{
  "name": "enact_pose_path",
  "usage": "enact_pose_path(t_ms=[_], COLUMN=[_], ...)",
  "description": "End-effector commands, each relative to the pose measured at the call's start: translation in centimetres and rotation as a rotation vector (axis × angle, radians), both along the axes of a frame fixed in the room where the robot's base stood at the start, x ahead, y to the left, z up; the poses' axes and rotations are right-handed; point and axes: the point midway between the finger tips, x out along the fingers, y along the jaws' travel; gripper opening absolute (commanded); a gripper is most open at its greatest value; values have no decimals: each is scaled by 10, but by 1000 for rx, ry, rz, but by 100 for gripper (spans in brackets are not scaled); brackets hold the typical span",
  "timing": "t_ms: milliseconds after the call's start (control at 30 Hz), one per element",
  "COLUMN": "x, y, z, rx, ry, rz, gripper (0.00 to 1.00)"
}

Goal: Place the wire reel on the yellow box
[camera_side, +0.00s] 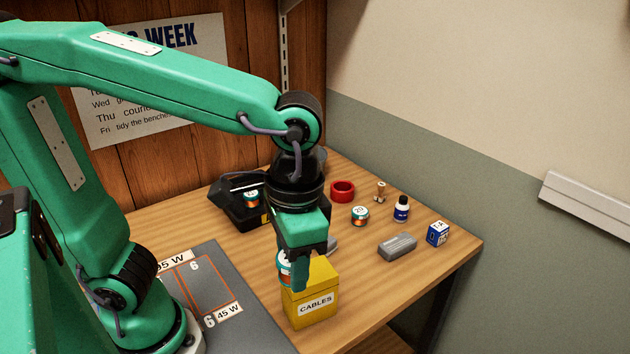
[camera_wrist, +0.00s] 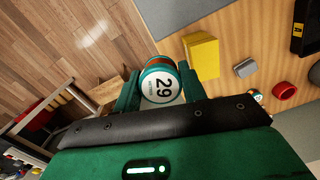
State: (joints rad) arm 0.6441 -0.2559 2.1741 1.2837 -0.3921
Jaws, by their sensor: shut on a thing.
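My gripper (camera_side: 301,272) is shut on a wire reel (camera_side: 284,268) with copper wire, teal rims and a white label. In the wrist view the reel (camera_wrist: 161,87) sits between the two green fingers (camera_wrist: 162,78), its end marked 29 facing the camera. The yellow box (camera_side: 312,303), labelled CABLES, stands upright on the table, just below and behind my fingers in the side view. In the wrist view the yellow box (camera_wrist: 202,57) lies just right of the held reel. One finger partly hides the reel and box top in the side view.
Another reel (camera_side: 360,215), a red ring (camera_side: 343,190), a blue-labelled bottle (camera_side: 401,209), a grey block (camera_side: 397,246) and a small blue box (camera_side: 437,233) stand to the right. A black tray (camera_side: 238,211) holds a reel behind my arm. A grey marked mat (camera_side: 225,262) lies left.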

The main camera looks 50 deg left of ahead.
Motion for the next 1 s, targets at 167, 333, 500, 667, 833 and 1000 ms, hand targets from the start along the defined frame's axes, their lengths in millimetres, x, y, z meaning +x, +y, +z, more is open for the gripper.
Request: enact_pose_path(t_ms=[167,333,500,667,833,1000], x=[-3,-1,7,20,36,52], y=[-2,-1,7,20,35,51], z=[2,0,-7,-18,-31,-45], rx=[-1,0,0,-2,-6,-10], ry=[-1,0,4,9,11,15], rz=[-6,-3,0,2,2,2], gripper=[19,19,19,19,19,19])
